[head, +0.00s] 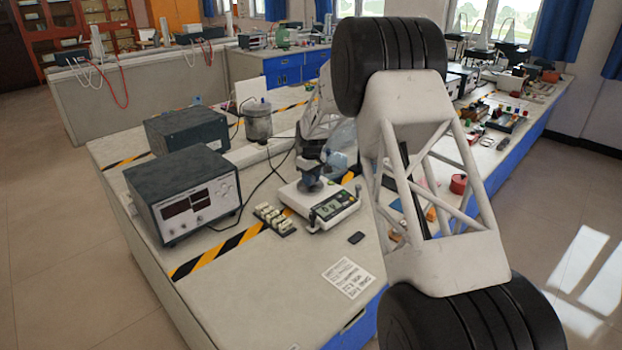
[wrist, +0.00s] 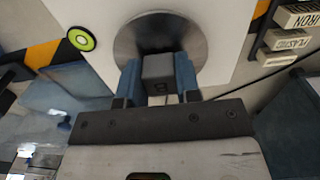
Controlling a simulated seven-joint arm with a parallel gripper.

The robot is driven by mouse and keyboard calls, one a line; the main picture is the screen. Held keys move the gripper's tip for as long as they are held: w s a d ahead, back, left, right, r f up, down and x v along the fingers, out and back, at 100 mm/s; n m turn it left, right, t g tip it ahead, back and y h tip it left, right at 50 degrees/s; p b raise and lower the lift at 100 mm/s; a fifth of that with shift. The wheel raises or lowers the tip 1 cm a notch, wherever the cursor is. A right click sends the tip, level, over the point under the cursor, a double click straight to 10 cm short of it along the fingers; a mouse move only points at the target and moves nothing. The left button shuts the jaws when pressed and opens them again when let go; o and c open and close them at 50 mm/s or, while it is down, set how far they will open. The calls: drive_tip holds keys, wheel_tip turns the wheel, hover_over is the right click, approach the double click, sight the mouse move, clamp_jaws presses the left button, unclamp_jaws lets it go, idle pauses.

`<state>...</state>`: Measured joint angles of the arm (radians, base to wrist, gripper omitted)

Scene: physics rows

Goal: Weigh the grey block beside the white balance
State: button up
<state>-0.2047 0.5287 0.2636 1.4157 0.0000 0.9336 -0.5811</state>
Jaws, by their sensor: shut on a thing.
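The white balance (head: 322,203) stands on the bench in the middle of the head view, with a display and buttons on its front. In the wrist view its white body (wrist: 228,22) and round metal pan (wrist: 128,42) lie below my gripper (wrist: 158,78). The gripper's blue fingers are shut on the grey block (wrist: 158,68), which sits over the pan. I cannot tell whether the block touches the pan. In the head view my gripper (head: 311,181) is low over the balance, and the block is too small and dark to make out.
Labelled strips (head: 274,218), some reading IRON and PLASTIC in the wrist view, lie left of the balance. A metered instrument (head: 187,198), a dark box (head: 187,131) and a metal can (head: 258,124) stand further left. A printed sheet (head: 348,278) lies in front on clear bench.

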drive_tip(key=shift+f, duration=0.3)
drive_tip(key=o, duration=1.3)
drive_tip(key=shift+r, duration=0.15)
drive_tip(key=shift+r, duration=3.9)
drive_tip(key=shift+s+r, duration=0.1)
